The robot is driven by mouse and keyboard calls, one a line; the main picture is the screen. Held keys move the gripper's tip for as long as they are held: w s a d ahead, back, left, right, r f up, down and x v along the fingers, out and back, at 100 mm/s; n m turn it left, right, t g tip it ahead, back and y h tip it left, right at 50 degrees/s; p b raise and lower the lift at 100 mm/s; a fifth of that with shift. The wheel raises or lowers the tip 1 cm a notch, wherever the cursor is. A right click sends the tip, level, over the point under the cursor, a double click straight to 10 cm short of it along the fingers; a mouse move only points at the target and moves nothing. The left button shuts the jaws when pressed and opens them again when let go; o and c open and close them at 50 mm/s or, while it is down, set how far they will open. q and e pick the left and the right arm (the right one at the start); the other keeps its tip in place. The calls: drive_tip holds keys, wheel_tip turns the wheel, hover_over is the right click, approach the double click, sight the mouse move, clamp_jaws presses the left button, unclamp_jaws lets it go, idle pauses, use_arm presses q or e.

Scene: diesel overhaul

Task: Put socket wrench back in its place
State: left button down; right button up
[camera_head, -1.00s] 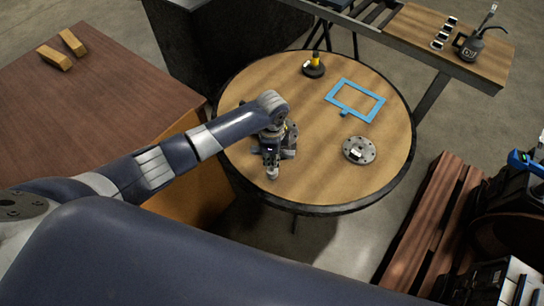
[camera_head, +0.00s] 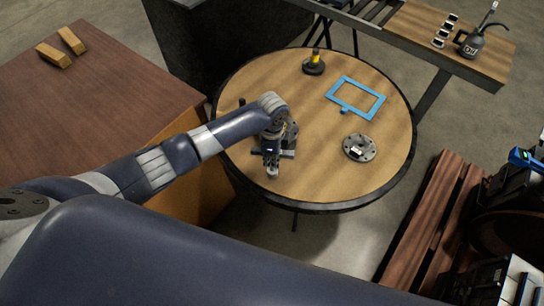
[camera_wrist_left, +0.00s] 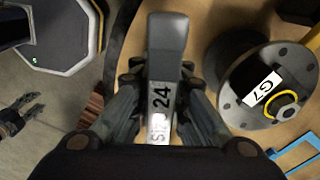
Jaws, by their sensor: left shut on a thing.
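My left gripper (camera_head: 271,162) is low over the round table (camera_head: 335,183), near its front left. In the left wrist view my left gripper (camera_wrist_left: 160,82) is shut on the socket wrench (camera_wrist_left: 167,35), a grey bar labelled "Size 24". The fingers hide part of it. A grey round flange part (camera_wrist_left: 278,82) labelled "G7", with a yellow ring, stands right of the wrench, apart from it. What looks like my right gripper (camera_wrist_left: 20,112) is at the left wrist view's left edge, too small to read.
A blue frame (camera_head: 378,103), a round grey flange (camera_head: 359,148) and a dark stand with a yellow part (camera_head: 314,64) are on the round table. A brown table (camera_head: 100,115) is left, a pallet (camera_head: 425,225) right. The round table's front right is clear.

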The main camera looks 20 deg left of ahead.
use_arm(q)
drive_tip(key=shift+f, duration=0.35)
drive_tip(key=c, duration=0.9)
unclamp_jaws()
drive_tip(key=shift+c, duration=0.2)
wheel_tip(320, 180, up, 9)
drive_tip(key=p, duration=0.9)
drive_tip(key=shift+r, duration=0.1)
